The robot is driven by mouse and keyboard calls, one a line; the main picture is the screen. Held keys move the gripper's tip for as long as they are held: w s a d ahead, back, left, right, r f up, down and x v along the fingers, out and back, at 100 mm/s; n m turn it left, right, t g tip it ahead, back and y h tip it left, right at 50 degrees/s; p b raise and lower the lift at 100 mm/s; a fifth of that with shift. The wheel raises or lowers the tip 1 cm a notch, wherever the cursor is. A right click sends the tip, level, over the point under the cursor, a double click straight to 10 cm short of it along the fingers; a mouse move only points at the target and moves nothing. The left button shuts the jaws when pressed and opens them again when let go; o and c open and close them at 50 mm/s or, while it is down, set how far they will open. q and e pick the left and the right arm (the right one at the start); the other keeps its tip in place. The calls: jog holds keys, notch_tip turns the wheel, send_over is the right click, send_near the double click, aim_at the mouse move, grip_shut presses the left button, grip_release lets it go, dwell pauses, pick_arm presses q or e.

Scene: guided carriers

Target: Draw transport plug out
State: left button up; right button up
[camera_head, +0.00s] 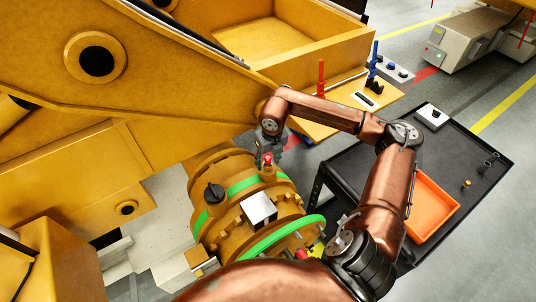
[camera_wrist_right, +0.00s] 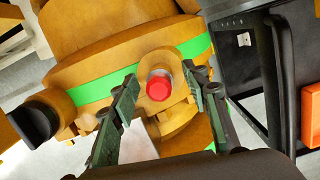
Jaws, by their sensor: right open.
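The transport plug is a small red-capped plug (camera_head: 267,158), seated in a round boss (camera_wrist_right: 157,63) on top of the yellow-orange drum-shaped unit (camera_head: 232,235). It also shows in the right wrist view as a red cap (camera_wrist_right: 158,83). My right gripper (camera_head: 272,146) is directly at the plug, coming from above. In the right wrist view its two dark green fingers (camera_wrist_right: 160,76) stand apart, one on either side of the red cap. Gaps show between the fingers and the cap, and the height of the fingertips over it is hard to judge. My left gripper is not in view.
A black knob (camera_head: 214,194) stands left of the plug, and a silver box (camera_head: 258,209) sits in front of it. Green bands (camera_head: 243,185) circle the unit. A large yellow machine arm (camera_head: 150,75) rises behind. A black cart (camera_head: 466,200) with an orange tray (camera_head: 432,205) is at right.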

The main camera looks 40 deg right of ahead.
jog(key=shift+f, duration=0.3)
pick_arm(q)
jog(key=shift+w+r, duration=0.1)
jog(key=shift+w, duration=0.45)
pick_arm(e)
jog(key=shift+w, duration=0.1)
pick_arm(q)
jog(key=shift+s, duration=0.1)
pick_arm(e)
jog(key=c, duration=0.6)
grip_shut()
jog(key=shift+c, duration=0.5)
grip_release()
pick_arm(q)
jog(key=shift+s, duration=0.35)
pick_arm(e)
grip_shut()
